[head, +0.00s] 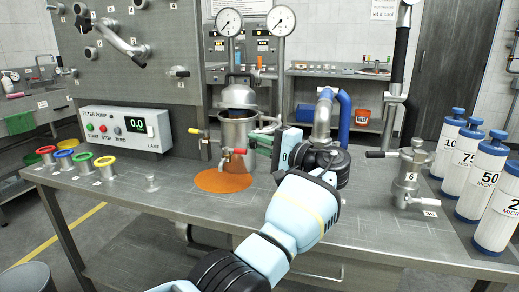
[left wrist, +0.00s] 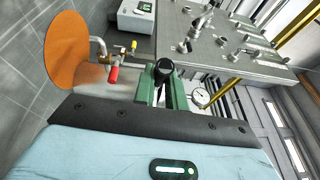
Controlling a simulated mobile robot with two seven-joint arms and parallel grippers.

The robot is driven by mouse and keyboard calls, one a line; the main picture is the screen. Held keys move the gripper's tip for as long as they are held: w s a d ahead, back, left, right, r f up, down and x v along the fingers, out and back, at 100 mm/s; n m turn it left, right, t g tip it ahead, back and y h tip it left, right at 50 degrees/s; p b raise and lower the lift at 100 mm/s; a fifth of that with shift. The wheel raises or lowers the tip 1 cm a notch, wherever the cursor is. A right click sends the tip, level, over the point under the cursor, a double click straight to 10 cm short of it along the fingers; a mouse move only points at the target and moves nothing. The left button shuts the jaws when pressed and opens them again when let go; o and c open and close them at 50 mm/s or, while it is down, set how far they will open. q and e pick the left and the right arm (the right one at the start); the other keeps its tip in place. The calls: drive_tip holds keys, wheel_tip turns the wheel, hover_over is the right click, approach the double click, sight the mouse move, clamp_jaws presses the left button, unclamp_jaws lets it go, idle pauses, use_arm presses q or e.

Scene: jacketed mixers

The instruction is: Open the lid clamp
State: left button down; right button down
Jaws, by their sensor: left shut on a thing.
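The steel jacketed vessel (head: 236,134) stands on the bench in the head view, with a domed lid (head: 240,92) above its rim and a dark gap between them. A red-handled valve (head: 233,153) is on its front; the red handle (left wrist: 113,73) also shows in the left wrist view. My left gripper (head: 262,142) is at the vessel's right side. In the left wrist view its green fingers (left wrist: 162,88) are shut around a dark handle with a black knob (left wrist: 164,66), apparently the lid clamp's lever. In the head view my gripper hides the clamp. My right gripper is not in view.
An orange round mat (head: 222,181) lies before the vessel. A filter pump box (head: 125,129) and several coloured rings stand left. Steel fitting 6 (head: 410,172) and white filter cartridges (head: 483,180) stand right. Two gauges (head: 230,22) rise behind. The front left bench is mostly clear.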

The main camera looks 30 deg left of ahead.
use_arm(q)
drive_tip(key=shift+w+d+g, duration=0.15)
drive_tip(key=shift+d+g, duration=0.15)
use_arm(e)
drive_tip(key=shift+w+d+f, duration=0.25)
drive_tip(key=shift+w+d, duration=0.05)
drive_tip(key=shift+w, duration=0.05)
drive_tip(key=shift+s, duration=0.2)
use_arm(q)
drive_tip(key=c, duration=1.4)
unclamp_jaws()
drive_tip(key=shift+c, duration=0.2)
drive_tip(key=d+b, duration=0.1)
drive_tip(key=d, duration=0.7)
drive_tip(key=shift+f, duration=0.2)
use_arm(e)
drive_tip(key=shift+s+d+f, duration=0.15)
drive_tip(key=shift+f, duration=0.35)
use_arm(q)
drive_tip(key=shift+f, duration=0.1)
